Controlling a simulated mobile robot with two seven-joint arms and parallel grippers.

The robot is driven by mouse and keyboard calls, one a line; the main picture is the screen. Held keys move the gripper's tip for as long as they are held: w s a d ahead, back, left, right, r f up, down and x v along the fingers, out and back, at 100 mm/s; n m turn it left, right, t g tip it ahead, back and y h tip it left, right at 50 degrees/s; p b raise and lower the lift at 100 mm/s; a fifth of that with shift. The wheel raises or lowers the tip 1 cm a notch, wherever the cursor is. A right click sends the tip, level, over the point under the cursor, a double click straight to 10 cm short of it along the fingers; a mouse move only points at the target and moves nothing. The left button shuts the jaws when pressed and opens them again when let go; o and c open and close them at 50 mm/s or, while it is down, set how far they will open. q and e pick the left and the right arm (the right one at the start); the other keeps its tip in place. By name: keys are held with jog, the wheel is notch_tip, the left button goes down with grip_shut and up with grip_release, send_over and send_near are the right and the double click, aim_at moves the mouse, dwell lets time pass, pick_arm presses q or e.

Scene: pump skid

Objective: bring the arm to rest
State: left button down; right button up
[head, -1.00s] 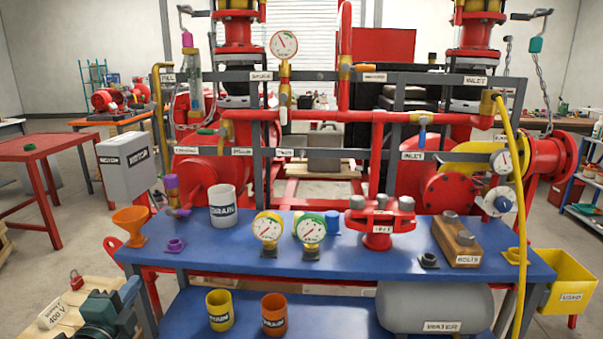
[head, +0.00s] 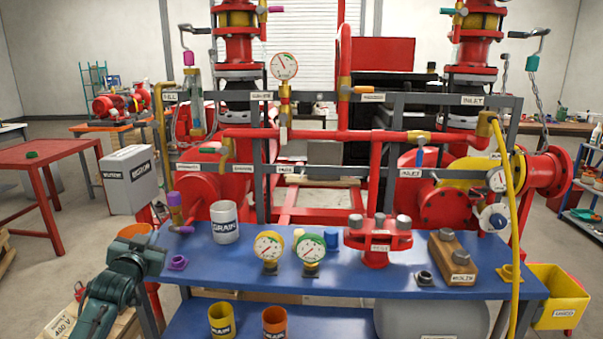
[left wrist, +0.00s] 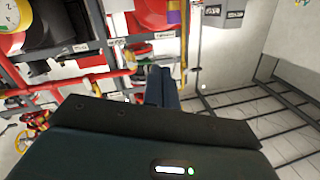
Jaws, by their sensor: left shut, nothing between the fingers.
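My left arm (head: 115,285), dark green, reaches in from the lower left of the head view. Its far end is beside the left front corner of the blue bench (head: 205,268), partly in front of the orange funnel (head: 138,231). In the left wrist view my left gripper (left wrist: 162,86) has its two dark fingers together, with nothing between them. Whether the arm touches the bench edge cannot be told. My right gripper does not show in either view.
The bench holds a white drain cup (head: 224,222), two gauges (head: 268,248), a red flanged part (head: 376,243) and a wooden bolt block (head: 452,256). The red pump skid (head: 330,135) stands behind. A grey box (head: 128,180) is at left, a yellow bin (head: 562,295) at right.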

pick_arm(q)
jog(key=s+d+f+m+g+h, duration=0.1)
jog(key=s+d+f+g+h, duration=0.1)
jog(key=s+d+f, duration=0.7)
jog(key=s+d+f+g+h, duration=0.15)
jog(key=s+d+f, duration=0.25)
jog(key=s+f, duration=0.75)
jog(key=s+d+f+g+h, duration=0.1)
jog(key=s+d, duration=0.3)
jog(key=s, duration=0.5)
jog(key=s+d+f+g, duration=0.2)
jog(key=s+d+f, duration=0.1)
jog(key=s, duration=0.6)
jog(key=shift+s+d+f+n+h, duration=0.3)
jog(key=shift+d+f+h, duration=0.05)
jog(key=shift+d+f, duration=0.05)
